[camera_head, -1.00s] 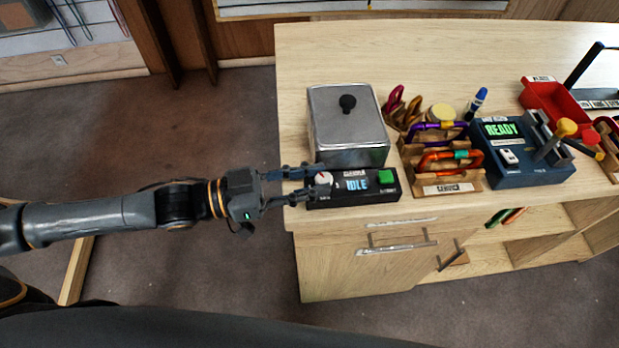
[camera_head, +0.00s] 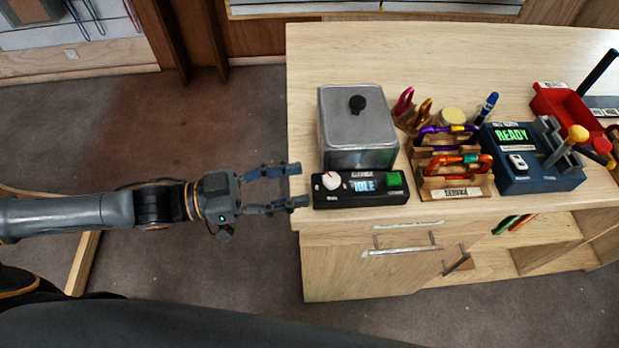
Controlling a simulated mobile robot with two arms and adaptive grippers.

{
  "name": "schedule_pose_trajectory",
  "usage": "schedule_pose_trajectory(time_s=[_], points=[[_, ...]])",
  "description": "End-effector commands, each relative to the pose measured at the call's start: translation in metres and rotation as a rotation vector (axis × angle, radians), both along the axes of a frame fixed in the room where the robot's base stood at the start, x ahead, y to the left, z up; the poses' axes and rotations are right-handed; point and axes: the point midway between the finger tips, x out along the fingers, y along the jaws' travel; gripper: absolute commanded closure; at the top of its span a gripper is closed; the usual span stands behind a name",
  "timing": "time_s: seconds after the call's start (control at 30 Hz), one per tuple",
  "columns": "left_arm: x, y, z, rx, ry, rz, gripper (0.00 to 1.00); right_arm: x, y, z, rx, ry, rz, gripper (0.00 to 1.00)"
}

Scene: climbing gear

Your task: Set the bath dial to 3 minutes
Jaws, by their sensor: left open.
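The bath's control box (camera_head: 340,199) is black and sits at the front left of the bench top. Its white round dial (camera_head: 331,181) is at the box's left end, with a small red mark on it; the dial's scale is too small to read. A lit screen (camera_head: 364,185) beside it reads IDLE, and a green button (camera_head: 394,180) is at the right end. The grey metal bath (camera_head: 358,130) with a black lid knob stands behind the box. My left gripper (camera_head: 300,185) is open and empty, its fingertips just left of the box, apart from the dial. My right gripper is not in view.
The bench's left edge lies near my left fingertips. The back of the bench top (camera_head: 430,55) is clear.

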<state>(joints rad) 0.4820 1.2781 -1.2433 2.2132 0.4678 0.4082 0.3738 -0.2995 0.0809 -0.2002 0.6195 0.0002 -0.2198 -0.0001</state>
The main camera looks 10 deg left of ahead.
Motion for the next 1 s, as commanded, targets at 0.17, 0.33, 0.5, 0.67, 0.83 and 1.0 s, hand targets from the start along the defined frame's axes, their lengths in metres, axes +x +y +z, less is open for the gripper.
schedule_pose_trajectory(time_s=[0.17,0.33,0.5,0.67,0.83,1.0], points=[[-0.008,0.021,0.0,0.001,0.001,0.001,0.52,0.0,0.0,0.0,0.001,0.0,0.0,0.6],[-0.012,0.028,0.001,-0.001,0.0,-0.001,0.52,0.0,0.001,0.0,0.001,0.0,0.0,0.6],[-0.012,0.028,0.001,-0.003,-0.001,-0.002,0.52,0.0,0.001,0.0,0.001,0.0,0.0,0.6],[-0.012,0.028,0.001,-0.002,-0.001,-0.002,0.52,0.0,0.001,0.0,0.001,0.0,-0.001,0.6],[-0.012,0.028,0.001,-0.002,-0.001,-0.002,0.52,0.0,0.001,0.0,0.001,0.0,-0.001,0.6],[-0.012,0.028,0.001,-0.002,-0.001,-0.002,0.52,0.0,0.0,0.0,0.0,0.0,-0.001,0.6]])
